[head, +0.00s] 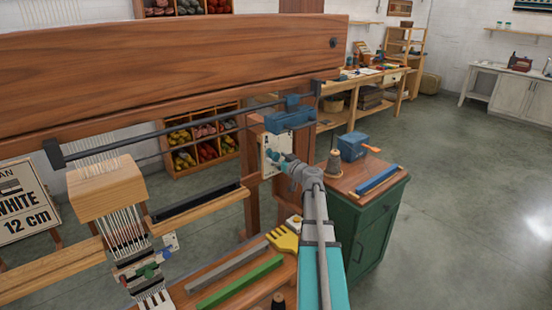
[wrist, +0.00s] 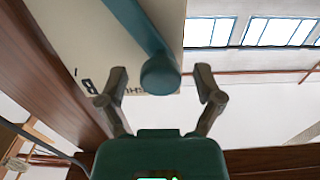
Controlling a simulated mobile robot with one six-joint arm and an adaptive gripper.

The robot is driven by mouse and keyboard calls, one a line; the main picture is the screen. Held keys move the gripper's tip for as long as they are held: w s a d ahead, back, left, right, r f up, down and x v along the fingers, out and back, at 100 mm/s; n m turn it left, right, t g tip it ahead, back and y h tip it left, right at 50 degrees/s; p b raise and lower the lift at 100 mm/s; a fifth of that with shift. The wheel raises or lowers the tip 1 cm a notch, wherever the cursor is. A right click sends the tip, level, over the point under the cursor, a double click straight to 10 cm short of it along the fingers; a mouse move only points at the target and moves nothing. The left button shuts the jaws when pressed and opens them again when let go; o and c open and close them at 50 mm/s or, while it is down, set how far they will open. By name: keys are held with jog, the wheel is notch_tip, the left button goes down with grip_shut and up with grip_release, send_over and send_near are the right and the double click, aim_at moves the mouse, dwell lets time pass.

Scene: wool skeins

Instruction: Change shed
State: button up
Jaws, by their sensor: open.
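A pale panel (head: 267,140) is fixed to the loom's right upright; in the wrist view (wrist: 90,40) it carries dark lettering, partly hidden, with a "B" readable. A blue lever (wrist: 135,22) with a round knob (wrist: 159,73) runs across the panel. My gripper (wrist: 160,71) is open, one finger on each side of the knob; I cannot tell whether they touch it. In the head view my gripper (head: 278,161) is in front of the panel and hides most of the lever. White warp threads (head: 122,228) hang below a wooden block (head: 106,187) at the left.
The loom's thick top beam (head: 170,70) and a dark rod (head: 200,122) cross the left. A yellow comb (head: 284,240) and a green bar (head: 240,283) lie on the bench below. A green cabinet (head: 376,232) stands right of my arm. The floor (head: 465,190) farther right is clear.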

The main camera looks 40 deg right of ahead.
jog(key=shift+w, duration=0.3)
grip_shut()
dwell(0.4)
